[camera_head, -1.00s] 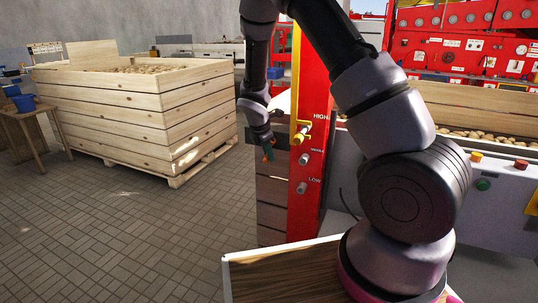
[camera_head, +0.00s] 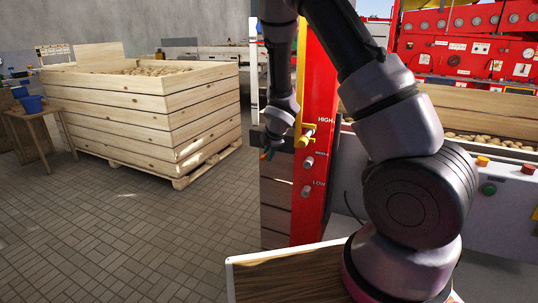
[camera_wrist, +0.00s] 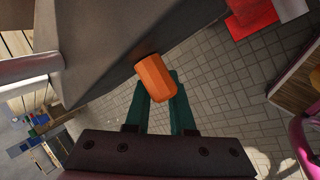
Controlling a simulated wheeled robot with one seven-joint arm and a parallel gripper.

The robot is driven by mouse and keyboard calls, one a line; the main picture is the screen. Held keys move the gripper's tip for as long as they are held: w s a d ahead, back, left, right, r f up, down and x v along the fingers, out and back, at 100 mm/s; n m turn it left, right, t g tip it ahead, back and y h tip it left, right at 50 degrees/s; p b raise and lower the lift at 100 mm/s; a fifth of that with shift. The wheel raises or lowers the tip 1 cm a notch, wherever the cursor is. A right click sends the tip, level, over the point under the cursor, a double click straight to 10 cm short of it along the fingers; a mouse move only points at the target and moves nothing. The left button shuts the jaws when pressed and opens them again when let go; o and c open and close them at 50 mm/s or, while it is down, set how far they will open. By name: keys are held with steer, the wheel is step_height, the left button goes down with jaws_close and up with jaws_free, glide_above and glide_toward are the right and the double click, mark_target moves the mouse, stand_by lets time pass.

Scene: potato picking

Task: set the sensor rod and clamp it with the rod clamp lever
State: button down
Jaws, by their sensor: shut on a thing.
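An upright red post (camera_head: 318,100) carries the labels HIGH, MIDDLE and LOW with pale round pegs beside them. A yellow part (camera_head: 303,135) sits on the post near HIGH. A dark bar (camera_head: 285,146) runs level at the post's left side. In the wrist view the green fingers (camera_wrist: 160,88) are shut on an orange handle (camera_wrist: 157,80) that sticks out of a dark grey body (camera_wrist: 110,45). Whether the handle belongs to the rod or the clamp lever cannot be told.
A wooden crate (camera_head: 140,115) of potatoes stands at the left, with a small table (camera_head: 40,115) beside it. Grey machine panels with buttons (camera_head: 489,189) are at the right. A wooden-topped surface (camera_head: 290,275) is in front. The tiled floor (camera_head: 130,220) between is clear.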

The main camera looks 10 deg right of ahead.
steer(key=shift+a, duration=0.1)
steer(key=c, duration=0.9)
jaws_free()
steer(key=shift+o, duration=0.2)
